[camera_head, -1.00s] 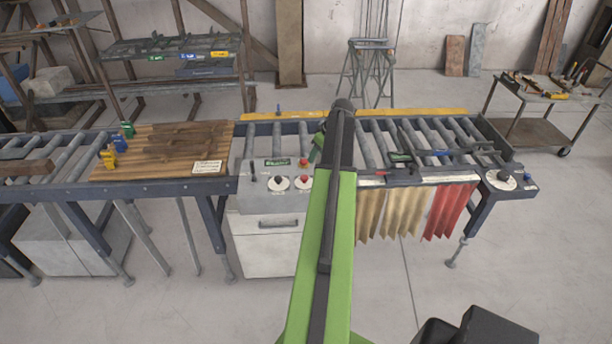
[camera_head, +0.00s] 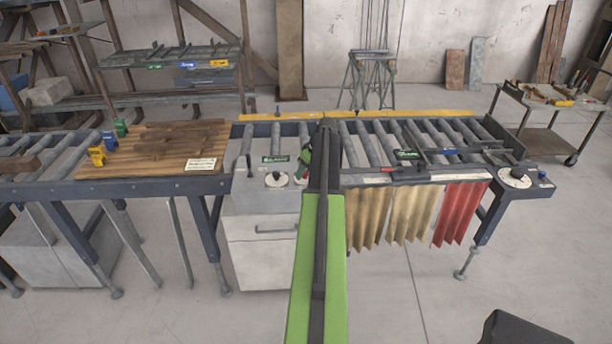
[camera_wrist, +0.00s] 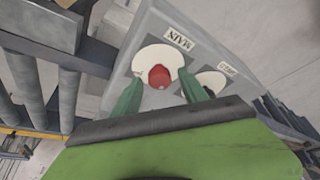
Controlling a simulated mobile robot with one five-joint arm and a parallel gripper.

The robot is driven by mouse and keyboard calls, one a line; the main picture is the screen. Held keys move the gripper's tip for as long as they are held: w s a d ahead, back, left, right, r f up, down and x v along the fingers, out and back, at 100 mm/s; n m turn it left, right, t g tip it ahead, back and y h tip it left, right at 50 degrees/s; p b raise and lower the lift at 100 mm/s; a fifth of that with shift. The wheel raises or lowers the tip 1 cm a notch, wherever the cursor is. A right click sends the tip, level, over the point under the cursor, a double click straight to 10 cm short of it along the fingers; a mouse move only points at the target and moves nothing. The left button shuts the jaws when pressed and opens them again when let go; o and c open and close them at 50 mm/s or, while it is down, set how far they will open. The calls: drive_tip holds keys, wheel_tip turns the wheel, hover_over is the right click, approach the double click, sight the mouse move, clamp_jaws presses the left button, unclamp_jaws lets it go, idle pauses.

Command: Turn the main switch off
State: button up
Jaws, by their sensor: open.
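The main switch is a red knob (camera_wrist: 159,77) on a round white plate, beside a label reading MAIN (camera_wrist: 178,38), on a grey panel in the wrist view. My gripper (camera_wrist: 159,82) is open, with one green finger on each side of the red knob in the picture. I see gaps between the fingers and the knob, and cannot tell whether the tips reach down around it. In the head view my gripper (camera_head: 304,163) is over the control box (camera_head: 250,200), and my arm hides the red knob there.
A second dial with a dark knob (camera_wrist: 211,82) sits close to the right finger in the wrist view. A roller conveyor (camera_head: 440,135) runs right of the control box, with strip curtains (camera_head: 405,212) below it. A wooden board (camera_head: 150,150) lies at left.

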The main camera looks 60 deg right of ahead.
clamp_jaws()
drive_tip(key=shift+a+m, duration=0.1)
drive_tip(key=shift+m, duration=0.3)
drive_tip(key=m+h, duration=0.1)
drive_tip(key=m, duration=0.2)
drive_tip(key=shift+w+a+m+h, duration=0.1)
drive_tip(key=shift+a+m+h, duration=0.05)
drive_tip(key=shift+m+h, duration=0.25)
drive_tip(key=m+g, duration=0.1)
drive_tip(key=m, duration=0.1)
drive_tip(key=m+h, duration=0.1)
drive_tip(key=m, duration=0.1)
drive_tip(key=shift+w+m+g, duration=0.1)
drive_tip(key=shift+m+g, duration=0.2)
drive_tip(key=shift+g, duration=0.1)
drive_tip(key=m, duration=0.2)
drive_tip(key=m+g+h, duration=0.1)
drive_tip(key=m, duration=0.1)
drive_tip(key=shift+w+g, duration=0.15)
drive_tip(key=shift+g, duration=0.15)
drive_tip(key=shift+m+g, duration=0.8)
drive_tip(key=shift+m, duration=1.6)
